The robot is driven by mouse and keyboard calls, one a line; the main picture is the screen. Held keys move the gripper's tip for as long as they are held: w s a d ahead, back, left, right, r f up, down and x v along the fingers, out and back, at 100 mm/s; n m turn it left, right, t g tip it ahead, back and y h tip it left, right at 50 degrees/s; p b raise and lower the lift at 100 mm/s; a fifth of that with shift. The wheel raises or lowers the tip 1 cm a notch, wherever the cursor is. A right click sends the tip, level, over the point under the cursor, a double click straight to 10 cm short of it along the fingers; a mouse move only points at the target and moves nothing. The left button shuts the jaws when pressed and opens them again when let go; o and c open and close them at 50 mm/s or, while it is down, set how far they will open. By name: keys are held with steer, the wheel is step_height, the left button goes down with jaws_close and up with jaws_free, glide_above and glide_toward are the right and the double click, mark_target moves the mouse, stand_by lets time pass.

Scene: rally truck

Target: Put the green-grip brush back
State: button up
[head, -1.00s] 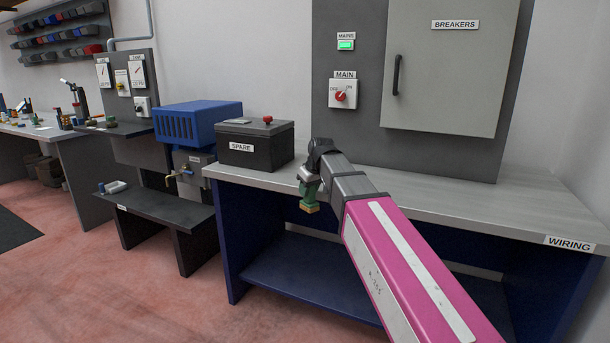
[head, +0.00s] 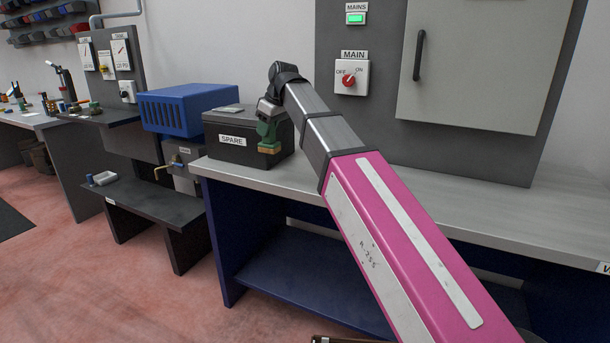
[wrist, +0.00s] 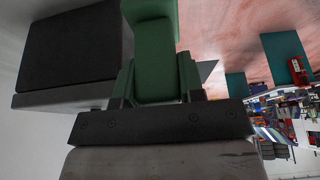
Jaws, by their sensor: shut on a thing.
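The green-grip brush (head: 268,130) hangs from my gripper (head: 269,112), with its tan bristle end pointing down. In the head view it shows in front of the right part of the black SPARE box. I cannot tell whether it touches the box. In the wrist view the green grip (wrist: 153,50) fills the top middle between my fingers, which are shut on it. The bristles are hidden in the wrist view.
The black SPARE box (head: 225,140) stands on the grey WIRING bench (head: 420,200). A blue vented unit (head: 180,110) is left of it, above a low dark bench (head: 150,205). A breaker cabinet (head: 480,60) is behind. The bench top right of the box is clear.

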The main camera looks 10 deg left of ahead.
steer(key=shift+w+d+f, duration=0.9)
steer(key=shift+d+f, duration=0.85)
steer(key=shift+w+d+f, duration=0.85)
steer(key=shift+d+f, duration=0.85)
steer(key=shift+f, duration=0.1)
steer(key=shift+w+d+f, duration=0.9)
steer(key=shift+d+f, duration=0.85)
steer(key=shift+f, duration=0.1)
steer(key=o, duration=1)
